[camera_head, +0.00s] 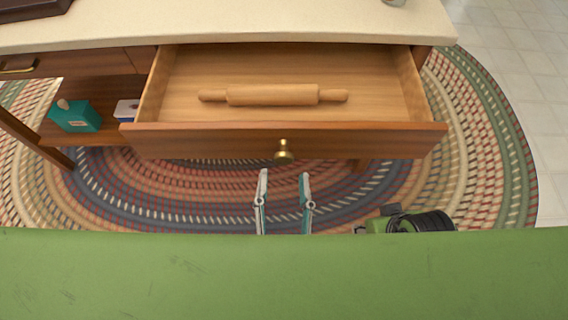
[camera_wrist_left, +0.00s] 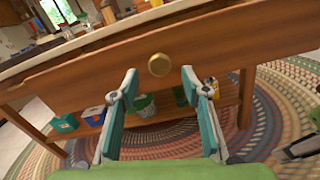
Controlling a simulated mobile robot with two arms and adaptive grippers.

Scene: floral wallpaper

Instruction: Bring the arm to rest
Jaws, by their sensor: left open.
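My left gripper (camera_head: 284,176) is open and empty, its two fingers pointing toward the drawer front. The wooden drawer (camera_head: 215,142) is pulled out, with its brass knob (camera_head: 284,151) just beyond the fingertips. In the left wrist view the knob (camera_wrist_left: 159,65) shows between and beyond the open fingers (camera_wrist_left: 160,78), with a visible gap to each. A wooden rolling pin (camera_head: 272,95) lies in the drawer. A green and black part of my own body shows at the lower right. I cannot make out my right gripper's fingers.
The drawer belongs to a table with a pale top (camera_head: 230,22). A teal box (camera_head: 76,117) and a blue-and-white item (camera_head: 127,110) stand on its lower shelf. A braided oval rug (camera_head: 490,150) covers the floor. My green body fills the bottom.

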